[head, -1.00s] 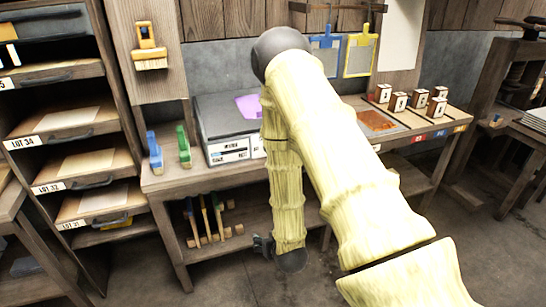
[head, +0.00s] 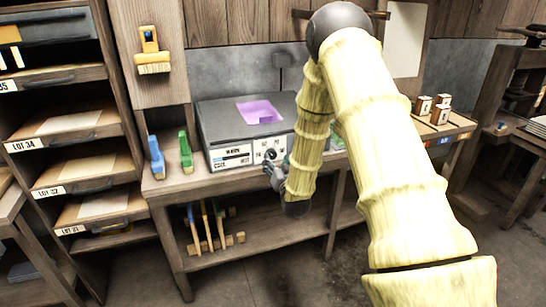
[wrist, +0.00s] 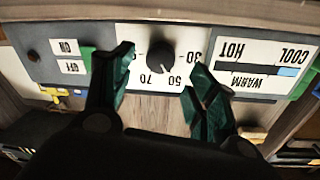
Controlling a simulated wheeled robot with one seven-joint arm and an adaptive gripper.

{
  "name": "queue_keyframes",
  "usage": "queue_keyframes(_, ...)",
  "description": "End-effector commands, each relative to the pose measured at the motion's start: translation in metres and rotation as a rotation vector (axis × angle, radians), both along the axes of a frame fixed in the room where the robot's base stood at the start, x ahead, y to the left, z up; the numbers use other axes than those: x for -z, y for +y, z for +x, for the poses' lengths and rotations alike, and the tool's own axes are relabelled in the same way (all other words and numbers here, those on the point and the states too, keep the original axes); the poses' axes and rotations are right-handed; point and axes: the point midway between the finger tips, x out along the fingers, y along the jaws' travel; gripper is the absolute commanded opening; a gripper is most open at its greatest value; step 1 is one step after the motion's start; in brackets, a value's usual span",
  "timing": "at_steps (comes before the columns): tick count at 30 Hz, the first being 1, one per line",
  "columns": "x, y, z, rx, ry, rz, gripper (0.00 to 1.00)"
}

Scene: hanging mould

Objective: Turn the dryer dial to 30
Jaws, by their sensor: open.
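The dryer is a grey box (head: 215,128) on the bench, with a white front panel and a purple sheet (head: 259,110) on top. Its round black dial (wrist: 160,55) shows in the wrist view, where the panel appears upside down. The figures 30, 50 and 70 are printed around the dial. I cannot tell for sure which figure its pointer faces. My gripper (wrist: 160,85) is open, its dark green fingers on either side of the dial, with no clear contact visible. In the head view my gripper (head: 271,172) is in front of the dryer panel, partly covering it.
The panel also has a WARM, HOT, COOL scale (wrist: 262,60) and an ON/OFF switch area (wrist: 70,57). A blue brush (head: 156,158) and a green brush (head: 185,150) stand left of the dryer.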

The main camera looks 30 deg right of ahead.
Motion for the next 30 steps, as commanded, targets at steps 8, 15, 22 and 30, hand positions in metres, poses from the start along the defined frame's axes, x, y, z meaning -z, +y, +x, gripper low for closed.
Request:
queue_keyframes(8, 0.0, -0.011, 0.034, 0.0, 0.0, 0.0, 0.58)
queue_keyframes(15, 0.0, -0.014, 0.043, 0.0, 0.001, 0.001, 0.58)
queue_keyframes(22, 0.0, -0.014, 0.043, 0.0, 0.001, 0.001, 0.58)
queue_keyframes(30, 0.0, -0.014, 0.043, 0.0, 0.001, 0.001, 0.12)
